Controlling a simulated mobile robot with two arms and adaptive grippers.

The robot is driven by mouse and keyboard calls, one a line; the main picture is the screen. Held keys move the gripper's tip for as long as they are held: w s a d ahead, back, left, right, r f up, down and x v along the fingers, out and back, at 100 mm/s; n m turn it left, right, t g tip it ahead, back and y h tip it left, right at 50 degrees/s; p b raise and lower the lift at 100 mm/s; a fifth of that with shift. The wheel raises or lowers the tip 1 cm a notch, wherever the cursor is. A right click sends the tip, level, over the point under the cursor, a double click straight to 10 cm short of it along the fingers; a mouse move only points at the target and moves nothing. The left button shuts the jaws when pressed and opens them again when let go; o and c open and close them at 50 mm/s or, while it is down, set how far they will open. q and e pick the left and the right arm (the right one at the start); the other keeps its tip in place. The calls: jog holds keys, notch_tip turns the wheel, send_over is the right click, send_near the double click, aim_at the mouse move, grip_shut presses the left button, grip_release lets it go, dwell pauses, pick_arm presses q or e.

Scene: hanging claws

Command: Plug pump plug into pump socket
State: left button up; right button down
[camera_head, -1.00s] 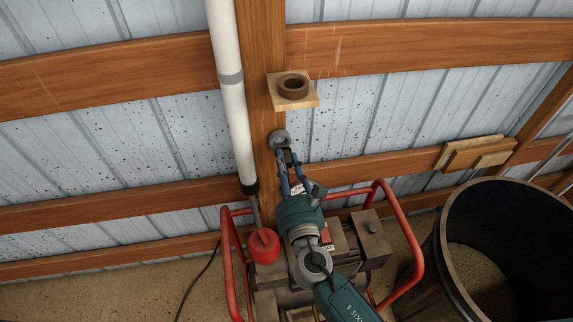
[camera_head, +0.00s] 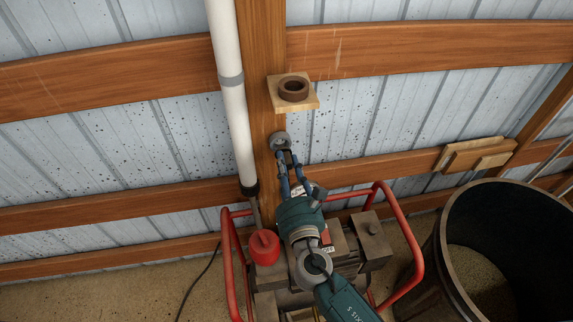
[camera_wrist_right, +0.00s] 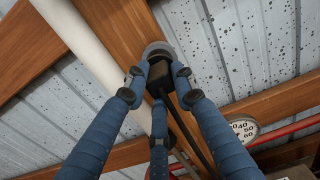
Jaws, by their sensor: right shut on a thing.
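The pump socket looks to be the round grey fitting (camera_head: 280,139) on the wooden post; it also shows in the right wrist view (camera_wrist_right: 157,49). My right gripper (camera_head: 288,158) is just below it, its blue fingers pointing up at the post. In the right wrist view the right gripper (camera_wrist_right: 160,78) is shut on a black block, the pump plug (camera_wrist_right: 159,75), with a dark cable trailing down. The plug's upper end meets or overlaps the grey fitting in the picture. I cannot tell whether it is inside. My left gripper is not in view.
A small wooden shelf (camera_head: 309,103) with a brown ring (camera_head: 293,88) sits above the fitting. A white pipe (camera_head: 230,95) runs left of the post. A red-framed machine (camera_head: 406,240) stands below, and a black barrel (camera_head: 450,250) at the right.

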jog(key=shift+w+a, duration=0.1)
jog(key=shift+w, duration=0.15)
jog(key=shift+w+a, duration=0.2)
jog(key=shift+w, duration=0.9)
jog(key=c, duration=1.4)
grip_release()
jog(key=shift+o, duration=0.2)
jog(key=s+d, duration=0.2)
jog(key=s, duration=1)
jog(key=shift+d, duration=0.15)
